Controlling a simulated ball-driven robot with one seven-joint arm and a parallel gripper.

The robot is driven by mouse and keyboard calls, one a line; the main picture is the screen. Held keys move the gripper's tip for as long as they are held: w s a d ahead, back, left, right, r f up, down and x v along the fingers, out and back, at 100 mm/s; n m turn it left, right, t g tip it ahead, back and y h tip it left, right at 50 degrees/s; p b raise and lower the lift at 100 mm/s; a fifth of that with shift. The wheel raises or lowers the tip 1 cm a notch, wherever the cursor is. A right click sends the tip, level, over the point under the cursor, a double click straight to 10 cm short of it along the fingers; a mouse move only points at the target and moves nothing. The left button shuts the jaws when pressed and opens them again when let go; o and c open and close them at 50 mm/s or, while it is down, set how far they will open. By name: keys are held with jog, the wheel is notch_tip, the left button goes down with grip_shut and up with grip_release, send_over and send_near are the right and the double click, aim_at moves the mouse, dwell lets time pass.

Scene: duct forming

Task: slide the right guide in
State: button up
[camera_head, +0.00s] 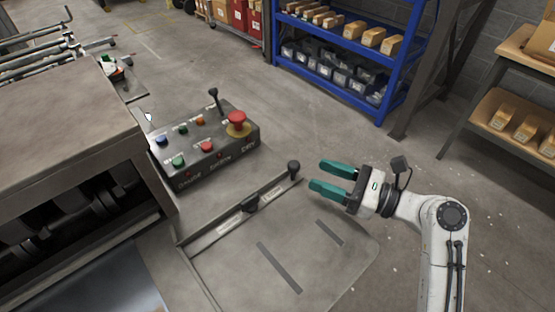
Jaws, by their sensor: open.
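The right guide (238,218) looks like a straight metal bar lying across the machine's side table. A black knob (293,167) stands at its far right end, and a smaller black clamp (250,204) sits near its middle. My gripper (315,178) has teal fingers that are open and empty. They point left, just to the right of the black knob and apart from it in the picture. The exact height of the fingers over the table cannot be told.
A control box (205,148) with coloured buttons, a red emergency stop (237,120) and a lever stands behind the bar. The side table (335,262) has two dark slots. The machine housing (60,140) fills the left. A blue shelf (340,60) stands behind.

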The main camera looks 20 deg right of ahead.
aim_at(286, 171)
jog(key=x, duration=0.9)
jog(key=shift+w+a, duration=0.15)
jog(key=shift+a, duration=0.1)
jog(key=shift+c, duration=0.4)
grip_shut()
